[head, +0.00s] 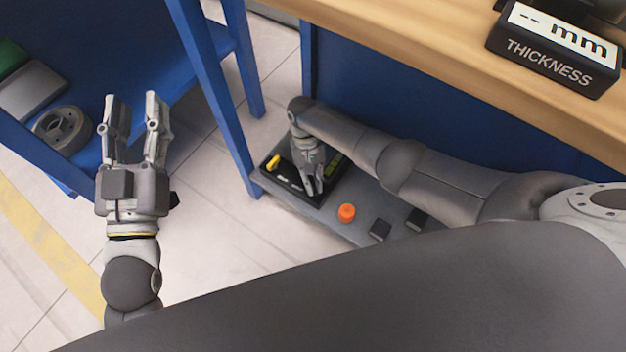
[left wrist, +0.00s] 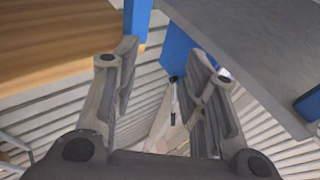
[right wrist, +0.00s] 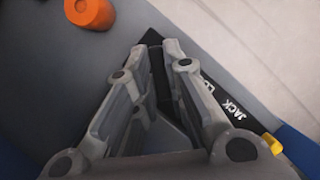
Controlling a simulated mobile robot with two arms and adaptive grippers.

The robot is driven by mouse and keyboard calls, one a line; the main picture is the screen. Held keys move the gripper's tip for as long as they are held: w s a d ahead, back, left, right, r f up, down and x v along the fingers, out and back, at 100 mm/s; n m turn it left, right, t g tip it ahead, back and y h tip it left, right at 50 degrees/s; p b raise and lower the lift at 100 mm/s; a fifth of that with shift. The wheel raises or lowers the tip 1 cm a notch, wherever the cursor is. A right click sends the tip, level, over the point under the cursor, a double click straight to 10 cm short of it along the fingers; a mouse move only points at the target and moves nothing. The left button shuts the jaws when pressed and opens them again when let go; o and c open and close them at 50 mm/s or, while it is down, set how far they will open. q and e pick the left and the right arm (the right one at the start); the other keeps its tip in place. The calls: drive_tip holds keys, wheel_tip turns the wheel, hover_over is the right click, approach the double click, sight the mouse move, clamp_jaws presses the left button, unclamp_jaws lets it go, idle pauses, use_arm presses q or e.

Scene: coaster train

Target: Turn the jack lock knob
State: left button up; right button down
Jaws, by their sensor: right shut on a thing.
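A black jack panel (head: 322,201) lies on the low grey shelf under the bench in the head view. The right wrist view shows white "JACK LO..." lettering on this panel (right wrist: 236,112), partly covered by a finger. My right gripper (head: 314,188) reaches down over the panel. Its fingertips (right wrist: 159,44) are close together at the panel and shut on the jack lock knob, which the fingers hide. My left gripper (head: 135,98) is open and empty, held up at the left, away from the panel. Its spread fingers also show in the left wrist view (left wrist: 160,62).
A yellow part (head: 273,161) sits at the panel's left end. An orange knob (head: 347,212) and two black blocks (head: 380,229) stand right of the panel on the grey shelf (head: 352,185). A blue table leg (head: 215,95) stands between my arms. A thickness display (head: 553,50) sits on the wooden bench.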

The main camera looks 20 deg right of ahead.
drive_tip(key=shift+n+h, duration=0.4)
drive_tip(key=shift+n, duration=0.6)
drive_tip(key=shift+a+r+n+h+p, duration=0.1)
drive_tip(key=shift+n+h+p, duration=0.25)
drive_tip(key=shift+n, duration=0.55)
drive_tip(key=n+h, duration=0.1)
drive_tip(key=n, duration=0.1)
drive_tip(key=n+t+p, duration=0.1)
drive_tip(key=n, duration=0.1)
drive_tip(key=shift+a+h, duration=0.1)
drive_tip(key=shift+h, duration=0.25)
drive_tip(key=n+t+p, duration=0.1)
drive_tip(key=n+p, duration=0.1)
drive_tip(key=n, duration=0.1)
drive_tip(key=shift+n+h, duration=0.3)
drive_tip(key=shift+n, duration=0.1)
use_arm(q)
drive_tip(key=s+a+f+g+y, duration=0.1)
drive_tip(key=s+f+g, duration=0.1)
drive_tip(key=f+g, duration=0.3)
drive_tip(key=s+a+f+g+y, duration=0.2)
drive_tip(key=f+g, duration=0.2)
drive_tip(key=f, duration=0.6)
drive_tip(key=shift+s+a+f+g, duration=0.2)
drive_tip(key=shift+f+g, duration=0.1)
drive_tip(key=shift+g, duration=0.1)
use_arm(e)
drive_tip(key=c, duration=1.5)
unclamp_jaws()
drive_tip(key=shift+s, duration=0.1)
